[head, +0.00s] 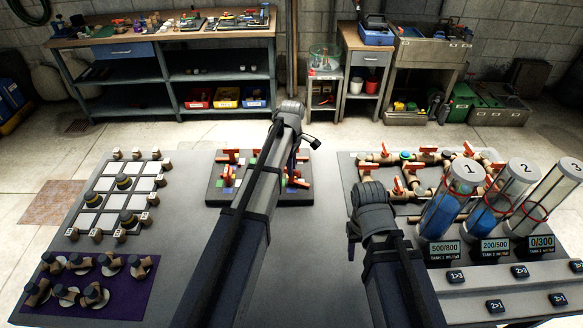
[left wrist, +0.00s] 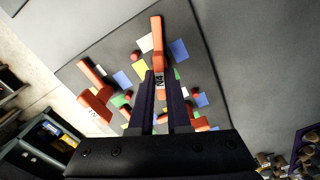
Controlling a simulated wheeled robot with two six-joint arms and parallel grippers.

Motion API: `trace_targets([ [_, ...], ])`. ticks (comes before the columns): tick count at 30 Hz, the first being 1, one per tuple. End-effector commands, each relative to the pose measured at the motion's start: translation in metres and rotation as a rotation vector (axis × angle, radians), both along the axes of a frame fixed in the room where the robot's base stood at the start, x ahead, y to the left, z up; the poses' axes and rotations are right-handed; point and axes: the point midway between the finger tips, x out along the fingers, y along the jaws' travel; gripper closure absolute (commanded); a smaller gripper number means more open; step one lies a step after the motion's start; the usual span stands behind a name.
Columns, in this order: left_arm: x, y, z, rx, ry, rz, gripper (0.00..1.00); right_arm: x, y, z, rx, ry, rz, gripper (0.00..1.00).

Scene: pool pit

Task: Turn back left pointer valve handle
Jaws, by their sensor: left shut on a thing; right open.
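A dark board (head: 211,196) with coloured patches and several orange-red handles lies at the table's back, left of centre. My left gripper (head: 304,150) is over its right part, and its arm hides much of the board. In the left wrist view its fingers (left wrist: 164,88) are shut on an orange-red pointer handle (left wrist: 157,42) with a small white label; the handle's long end sticks out past the fingertips. Another labelled orange-red handle (left wrist: 95,103) stands to its left, apart from the fingers. I cannot tell which is the left one. My right gripper (head: 352,236) is open and empty.
Right of the board is a pipe panel (head: 345,165) with red valves, beside tall tanks (head: 453,205) with blue liquid. A grid board (head: 80,217) with pegs and a purple mat (head: 125,300) with several knobs are on the left. The grey tabletop between is bare.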

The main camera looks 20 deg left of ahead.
Motion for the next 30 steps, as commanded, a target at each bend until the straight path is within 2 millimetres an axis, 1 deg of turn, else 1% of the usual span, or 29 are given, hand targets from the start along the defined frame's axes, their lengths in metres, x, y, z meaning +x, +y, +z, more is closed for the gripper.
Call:
trace_targets([
  [30, -0.0001, 0.0000, 0.0000, 0.000, 0.000, -0.964, 1.00, 0.0000, 0.0000, 0.0000, 0.000, 0.000, 0.000, 0.50],
])
